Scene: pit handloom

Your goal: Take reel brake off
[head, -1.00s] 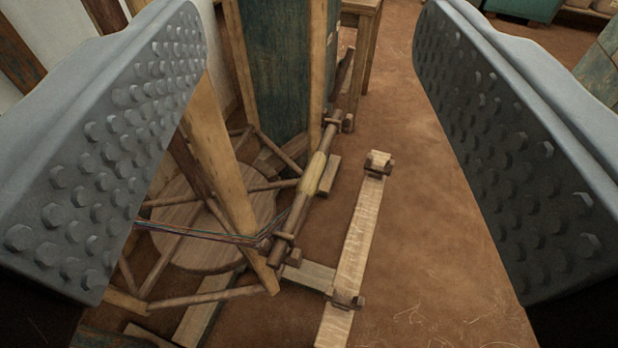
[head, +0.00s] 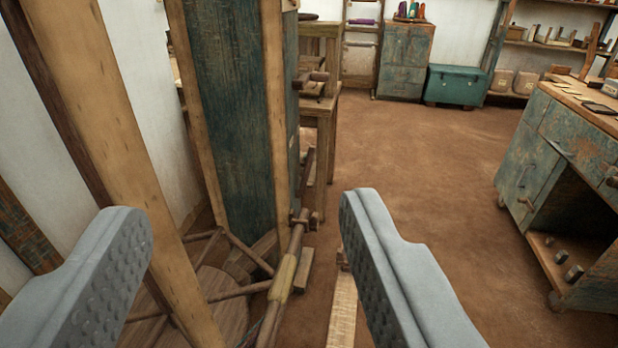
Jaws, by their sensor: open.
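My gripper (head: 240,222) is open and empty, its two studded grey fingers apart in the lower part of the view. Between them, beyond the tips, stands the wooden reel frame with a round wooden disc (head: 215,305) and thin spokes. A dark rod with a pale yellowish sleeve (head: 283,277) slants up beside it, past a small wooden bracket (head: 304,218). I cannot tell which part is the reel brake. The lower end of the rod is cut off by the picture's bottom edge. Nothing touches the fingers.
A tall blue-green panel (head: 232,120) with pale posts stands behind the reel. A thick slanting beam (head: 105,130) is at left. A pale plank (head: 342,310) lies on the floor, partly behind the right finger. A worn workbench (head: 560,170) is at right; open floor (head: 430,150) lies between.

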